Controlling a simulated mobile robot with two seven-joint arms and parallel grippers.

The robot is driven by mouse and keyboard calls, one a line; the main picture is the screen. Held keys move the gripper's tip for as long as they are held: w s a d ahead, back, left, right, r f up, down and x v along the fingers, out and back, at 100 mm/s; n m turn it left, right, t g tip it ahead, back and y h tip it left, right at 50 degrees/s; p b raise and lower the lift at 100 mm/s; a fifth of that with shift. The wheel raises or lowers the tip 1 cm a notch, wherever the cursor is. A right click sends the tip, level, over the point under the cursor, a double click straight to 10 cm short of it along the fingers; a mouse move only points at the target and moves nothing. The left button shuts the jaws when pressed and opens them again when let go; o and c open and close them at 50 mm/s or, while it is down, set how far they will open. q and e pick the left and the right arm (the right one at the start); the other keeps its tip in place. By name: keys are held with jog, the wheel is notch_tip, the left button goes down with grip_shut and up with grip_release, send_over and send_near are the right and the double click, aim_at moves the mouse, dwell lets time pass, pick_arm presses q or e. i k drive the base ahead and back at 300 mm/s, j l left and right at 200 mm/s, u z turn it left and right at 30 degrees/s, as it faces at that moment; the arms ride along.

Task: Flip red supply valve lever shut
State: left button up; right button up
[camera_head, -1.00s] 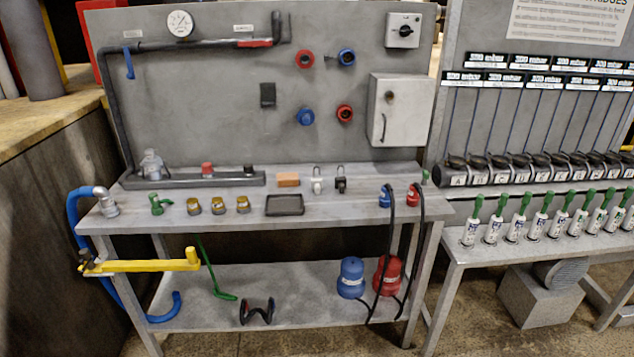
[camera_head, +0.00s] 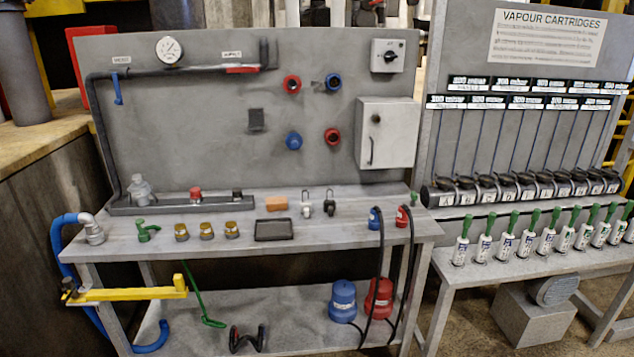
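The red supply valve lever (camera_head: 242,70) is on the dark pipe (camera_head: 190,71) near the top of the grey back panel. It lies level, along the pipe, under a small white label (camera_head: 232,55) too small to read surely. A blue lever (camera_head: 117,88) hangs straight down from the same pipe further left, below another white label (camera_head: 121,60). Neither of my grippers is in view.
The grey workbench (camera_head: 340,232) below the panel holds brass fittings (camera_head: 206,230), a black tray (camera_head: 274,230) and an orange block (camera_head: 276,203). A yellow bar (camera_head: 130,294) juts out at the front left. A cartridge rack (camera_head: 520,190) stands at right.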

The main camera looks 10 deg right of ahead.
aim_at(229, 69)
jog(key=i+l+z, duration=0.2)
jog(key=i, duration=0.25)
jog(key=i+l+z, duration=0.2)
jog(key=i, duration=0.25)
jog(key=i+l+z, duration=0.2)
jog(key=i, duration=0.3)
